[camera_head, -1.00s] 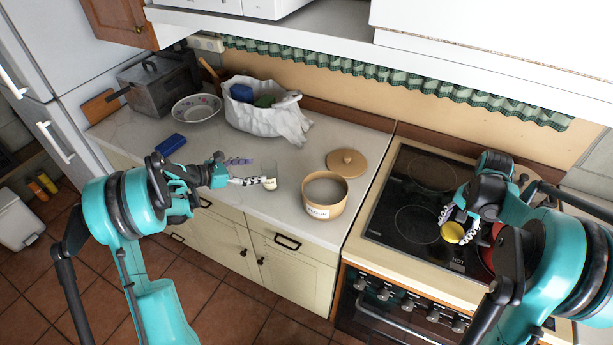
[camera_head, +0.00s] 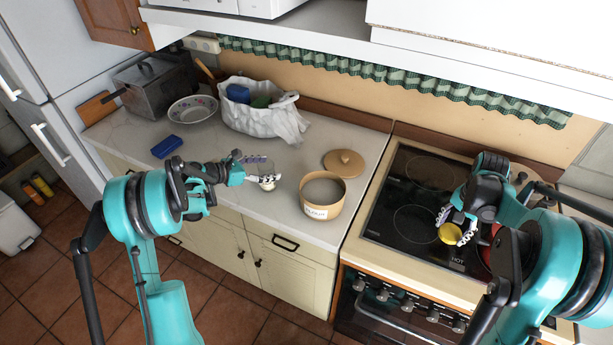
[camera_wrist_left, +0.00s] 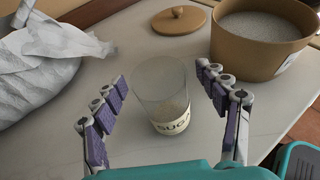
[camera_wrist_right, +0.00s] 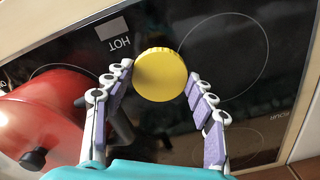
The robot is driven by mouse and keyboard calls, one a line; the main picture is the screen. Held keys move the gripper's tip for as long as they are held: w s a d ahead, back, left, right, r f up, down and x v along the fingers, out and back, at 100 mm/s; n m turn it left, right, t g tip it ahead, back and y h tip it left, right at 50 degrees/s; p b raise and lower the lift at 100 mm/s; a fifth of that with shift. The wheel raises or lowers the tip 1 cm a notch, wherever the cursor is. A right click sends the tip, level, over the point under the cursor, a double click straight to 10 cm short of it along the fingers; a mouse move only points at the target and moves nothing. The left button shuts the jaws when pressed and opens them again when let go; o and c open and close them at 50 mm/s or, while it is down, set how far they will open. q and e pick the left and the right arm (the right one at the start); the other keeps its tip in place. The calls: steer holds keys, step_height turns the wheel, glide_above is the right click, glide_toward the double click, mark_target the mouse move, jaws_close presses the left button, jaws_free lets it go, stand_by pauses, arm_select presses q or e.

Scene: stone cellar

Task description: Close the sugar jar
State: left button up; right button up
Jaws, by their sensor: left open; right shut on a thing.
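The sugar jar (camera_head: 267,168) is a clear open-topped glass with a pale label, standing on the counter. In the left wrist view the jar (camera_wrist_left: 160,95) stands upright between the spread fingers of my left gripper (camera_wrist_left: 161,74), with gaps on both sides. In the head view my left gripper (camera_head: 258,172) is open around it. My right gripper (camera_head: 455,230) is shut on a round yellow lid (camera_wrist_right: 160,74), held above the black hob. The lid (camera_head: 450,233) is well to the right of the jar.
A brown flour tub (camera_head: 323,197) stands right of the jar, its brown lid (camera_head: 344,163) behind it. A red pot (camera_wrist_right: 50,115) is beside my right gripper.

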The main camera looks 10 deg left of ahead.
arm_select(q)
steer(key=shift+a, duration=0.1)
arm_select(e)
steer(key=shift+r, duration=0.1)
arm_select(q)
steer(key=c, duration=1.4)
steer(key=shift+r, duration=0.1)
steer(key=shift+r, duration=0.4)
arm_select(e)
steer(key=shift+r, duration=0.1)
steer(key=shift+r+p, duration=0.6)
steer(key=shift+p, duration=0.15)
steer(key=shift+r+p, duration=0.85)
arm_select(q)
steer(key=s+d+r, duration=0.5)
steer(key=s+r, duration=0.5)
steer(key=shift+s+d, duration=0.2)
steer(key=shift+s, duration=0.05)
